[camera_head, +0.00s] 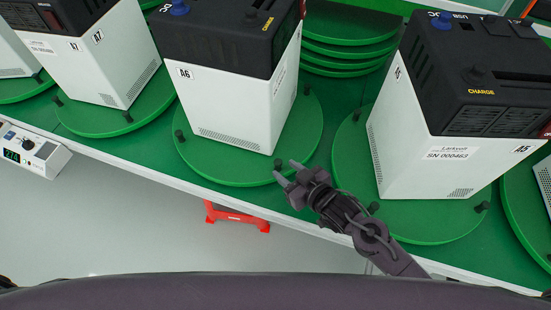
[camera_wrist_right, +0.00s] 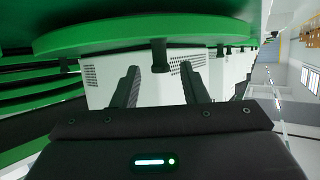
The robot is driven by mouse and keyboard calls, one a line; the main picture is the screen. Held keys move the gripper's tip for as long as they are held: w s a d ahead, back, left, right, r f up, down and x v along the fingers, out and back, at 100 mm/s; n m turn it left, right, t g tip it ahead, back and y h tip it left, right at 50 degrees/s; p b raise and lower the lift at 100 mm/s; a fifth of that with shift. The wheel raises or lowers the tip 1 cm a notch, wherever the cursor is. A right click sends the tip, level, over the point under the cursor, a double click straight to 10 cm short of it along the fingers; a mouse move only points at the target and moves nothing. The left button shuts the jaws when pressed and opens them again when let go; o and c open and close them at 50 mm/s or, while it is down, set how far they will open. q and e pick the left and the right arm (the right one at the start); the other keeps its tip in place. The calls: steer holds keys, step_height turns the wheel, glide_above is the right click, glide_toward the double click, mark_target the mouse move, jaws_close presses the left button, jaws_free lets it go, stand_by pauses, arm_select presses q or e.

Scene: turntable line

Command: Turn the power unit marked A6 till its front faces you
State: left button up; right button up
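The power unit marked A6 (camera_head: 225,100) has a white body and a black top and stands upright on a round green turntable (camera_head: 235,177). A corner points roughly toward me. Its A6 mark is on the broad left-hand face, which has a vent low down; CHARGE is on top near the right edge. Dark pegs stand at the turntable's rim. My right gripper (camera_head: 288,171) is open at the near-right rim, close to a peg (camera_head: 278,163). In the right wrist view, a peg (camera_wrist_right: 160,55) appears between the open fingers (camera_wrist_right: 160,85); contact cannot be told. My left gripper is not in view.
Unit A5 (camera_head: 400,140) stands on a turntable close on the right, unit A7 (camera_head: 100,55) on the left. Stacked green discs (camera_head: 345,50) lie behind. A white control box (camera_head: 32,150) is at the left table edge. A red object (camera_head: 237,217) sits below the edge.

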mark_target(280, 166)
steer(key=x, duration=0.4)
steer(key=shift+w+a+f, duration=0.15)
steer(key=shift+w+a, duration=0.05)
steer(key=shift+w, duration=0.15)
steer(key=c, duration=0.7)
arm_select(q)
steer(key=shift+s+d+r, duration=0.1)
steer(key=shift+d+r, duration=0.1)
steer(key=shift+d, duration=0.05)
arm_select(e)
jaws_close()
